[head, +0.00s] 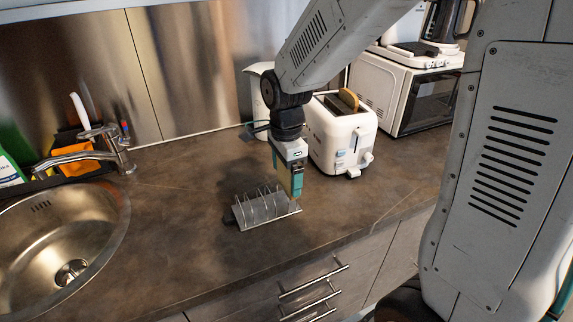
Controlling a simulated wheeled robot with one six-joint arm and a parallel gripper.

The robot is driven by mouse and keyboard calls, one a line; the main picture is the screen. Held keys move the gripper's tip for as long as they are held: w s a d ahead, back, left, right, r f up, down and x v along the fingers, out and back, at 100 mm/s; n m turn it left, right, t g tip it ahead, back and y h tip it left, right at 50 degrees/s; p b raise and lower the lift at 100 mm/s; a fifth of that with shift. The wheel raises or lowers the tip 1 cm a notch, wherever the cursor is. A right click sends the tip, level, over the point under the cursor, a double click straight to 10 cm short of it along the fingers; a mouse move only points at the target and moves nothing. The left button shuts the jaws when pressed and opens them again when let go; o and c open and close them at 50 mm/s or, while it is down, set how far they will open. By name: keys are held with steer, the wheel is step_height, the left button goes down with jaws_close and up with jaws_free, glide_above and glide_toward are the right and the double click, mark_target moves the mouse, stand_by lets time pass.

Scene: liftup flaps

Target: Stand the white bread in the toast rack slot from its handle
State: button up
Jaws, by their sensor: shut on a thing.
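My gripper (291,190) points down over the rack's right end, away from the handle. Its teal fingers are shut on a thin pale-tan slice, the white bread (284,181), seen nearly edge-on and mostly hidden by the fingers. The slice is upright at the rightmost wires. I cannot tell whether its lower edge touches the rack.
A white toaster (325,145) with a browned slice (349,99) in its top stands behind right of the rack. A white kettle (257,95) and a microwave (385,90) are behind. A sink (40,235) is at left. The counter in front is clear.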

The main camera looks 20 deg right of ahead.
mark_target(286, 183)
steer(key=shift+f, duration=1.75)
steer(key=o, duration=0.6)
steer(key=shift+c, duration=0.2)
step_height(286, 183, up, 8)
steer(key=shift+f, duration=0.1)
